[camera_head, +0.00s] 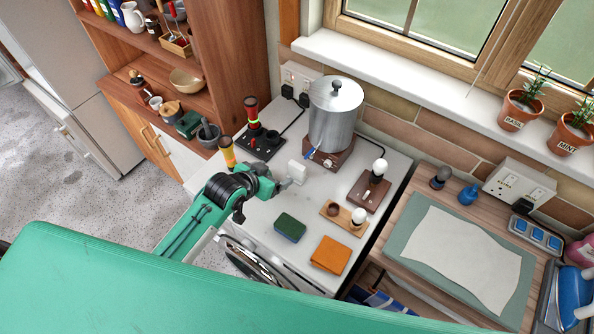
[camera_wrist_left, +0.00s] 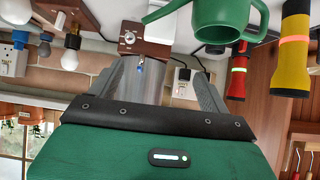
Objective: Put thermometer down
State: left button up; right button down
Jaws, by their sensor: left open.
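I cannot make out a thermometer for certain in either view. My left gripper (camera_head: 292,178) is open over the white worktop (camera_head: 339,174), in front of the metal pot (camera_head: 335,118). In the left wrist view, its grey fingers (camera_wrist_left: 180,88) stand apart with no object visible between them; the pot shows beyond. My right gripper is not in view.
Red (camera_head: 252,113) and yellow (camera_head: 227,152) torches stand left of the pot. A green can (camera_wrist_left: 222,22) shows in the wrist view.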

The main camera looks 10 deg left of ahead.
pick_arm(q)
jog(key=p, duration=0.2)
send_near(296, 166)
jog(key=w+f, duration=0.2)
jog(key=w, duration=0.1)
jog(key=shift+w+d+f+p, duration=0.45)
jog(key=shift+w+d+p, duration=0.25)
jog(key=shift+d+p, duration=0.1)
jog(key=shift+p+x, duration=0.55)
jog(key=shift+x, duration=1.3)
jog(key=shift+s+f, duration=0.15)
jog(key=c, duration=1.2)
jog(key=shift+o, duration=0.2)
